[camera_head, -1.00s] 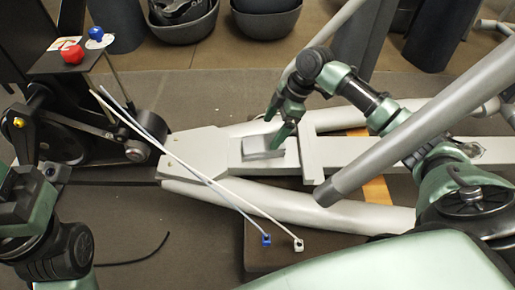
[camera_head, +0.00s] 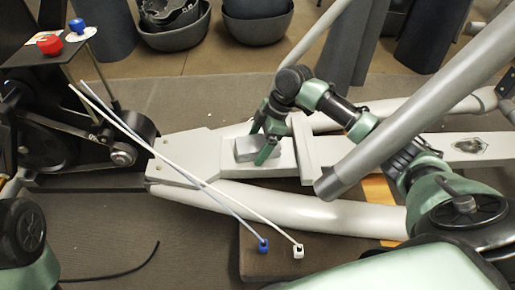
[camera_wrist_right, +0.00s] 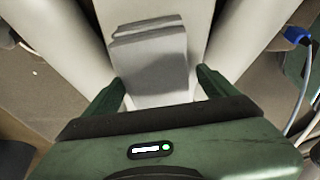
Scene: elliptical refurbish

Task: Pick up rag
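The rag is a folded grey cloth (camera_head: 246,150) lying on the flat grey frame of the elliptical machine. It also shows in the right wrist view (camera_wrist_right: 150,62), at the top centre. My right gripper (camera_head: 258,146) is open, with its green fingers pointing down at the rag. In the right wrist view its fingertips (camera_wrist_right: 160,85) are apart on either side of the rag's near part. I cannot tell whether they touch it. My left gripper is out of the head view; only part of my left arm shows at the lower left.
Grey tubes (camera_head: 275,203) of the machine run beside the frame. A thick slanted bar (camera_head: 400,115) stands close to my right arm. Two cables with blue and white ends (camera_head: 205,185) cross the frame at left. A red knob (camera_head: 50,44) and a blue knob (camera_head: 77,25) sit at upper left.

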